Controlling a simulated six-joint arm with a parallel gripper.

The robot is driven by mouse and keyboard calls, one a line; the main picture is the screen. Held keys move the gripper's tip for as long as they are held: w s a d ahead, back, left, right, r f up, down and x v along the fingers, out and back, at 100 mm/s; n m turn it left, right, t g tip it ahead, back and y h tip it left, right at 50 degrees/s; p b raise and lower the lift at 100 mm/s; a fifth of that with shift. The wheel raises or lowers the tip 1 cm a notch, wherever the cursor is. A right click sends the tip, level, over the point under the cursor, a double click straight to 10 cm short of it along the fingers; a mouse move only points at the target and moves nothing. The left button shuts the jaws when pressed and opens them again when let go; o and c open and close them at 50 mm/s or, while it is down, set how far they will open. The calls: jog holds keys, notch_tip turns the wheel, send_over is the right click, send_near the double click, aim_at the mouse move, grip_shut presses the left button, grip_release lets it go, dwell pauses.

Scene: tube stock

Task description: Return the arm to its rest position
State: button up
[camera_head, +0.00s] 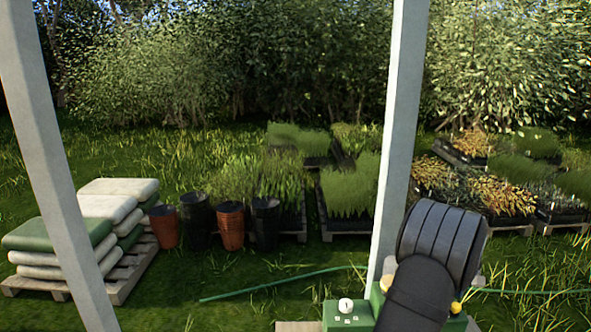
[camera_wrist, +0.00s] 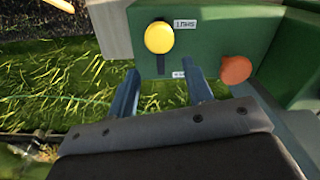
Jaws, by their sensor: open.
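My gripper (camera_wrist: 163,86) shows in the wrist view as two blue-grey fingers, apart with nothing between them. It is close to the face of a green box (camera_wrist: 205,50). A yellow round knob (camera_wrist: 159,37) on that face lies just beyond the gap between the fingertips, above a dark slot. I cannot tell whether the fingers touch the box. In the head view my dark arm covers the lower right, and my gripper cannot be made out there.
An orange knob (camera_wrist: 235,70) sits right of the fingers. In the head view the green box (camera_head: 345,318) stands beside a pale post (camera_head: 399,140). A green hose (camera_head: 275,284) crosses the grass. Stacked sacks (camera_head: 115,208), pots (camera_head: 230,226) and plant trays stand farther back.

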notch_tip(320, 180, up, 18)
jog(key=f, duration=0.1)
jog(key=s+m+t, duration=0.2)
jog(key=s+t, duration=0.2)
jog(key=s, duration=0.3)
jog(key=shift+m+t, duration=0.3)
jog(key=shift+a, duration=0.1)
jog(key=shift+o, duration=0.7)
jog(key=o, duration=1)
jog(key=s, duration=0.4)
jog(key=shift+s, duration=0.25)
jog(key=x, duration=1)
